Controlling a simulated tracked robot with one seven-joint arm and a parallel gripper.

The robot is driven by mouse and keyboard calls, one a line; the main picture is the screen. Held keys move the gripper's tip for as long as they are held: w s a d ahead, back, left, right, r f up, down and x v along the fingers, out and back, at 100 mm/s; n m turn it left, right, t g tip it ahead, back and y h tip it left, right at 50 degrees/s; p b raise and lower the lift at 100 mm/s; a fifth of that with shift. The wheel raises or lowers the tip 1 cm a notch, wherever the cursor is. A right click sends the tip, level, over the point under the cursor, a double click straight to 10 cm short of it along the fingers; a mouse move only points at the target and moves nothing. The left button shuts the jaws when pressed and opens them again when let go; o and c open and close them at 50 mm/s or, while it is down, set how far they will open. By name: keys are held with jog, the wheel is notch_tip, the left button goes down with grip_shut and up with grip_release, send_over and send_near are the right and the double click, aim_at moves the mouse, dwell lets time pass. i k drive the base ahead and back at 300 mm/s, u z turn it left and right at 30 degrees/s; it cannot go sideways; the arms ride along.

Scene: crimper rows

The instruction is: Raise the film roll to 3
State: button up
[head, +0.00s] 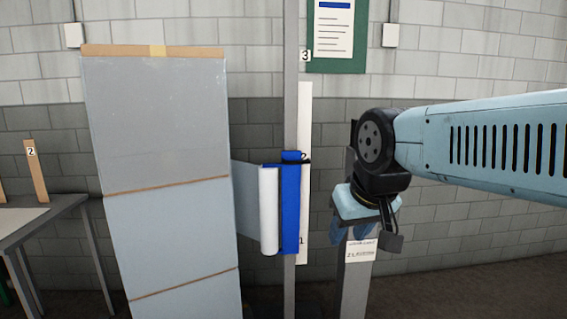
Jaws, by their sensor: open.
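The film roll (269,212) is a pale upright cylinder, with a sheet of film running left from it toward a tall wrapped stack (155,130). It sits beside a blue carriage (291,205) on a grey upright mast (291,70). A white scale strip (305,115) behind the mast bears the marks 1, 2 and 3. The carriage's top is about level with mark 2. My gripper (354,236) points down to the right of the carriage, apart from it, by a grey post. It is open; its fingertips are partly hard to make out.
The grey post (354,285) carries a white label (361,251) just below my gripper. A table (40,214) with a wooden marker 2 (36,170) stands at the left. A green notice board (337,30) hangs on the block wall. Floor at the lower right looks clear.

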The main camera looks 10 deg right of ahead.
aim_at(291, 163)
jog(key=u, duration=0.1)
jog(key=i, duration=1.05)
jog(key=z, duration=0.4)
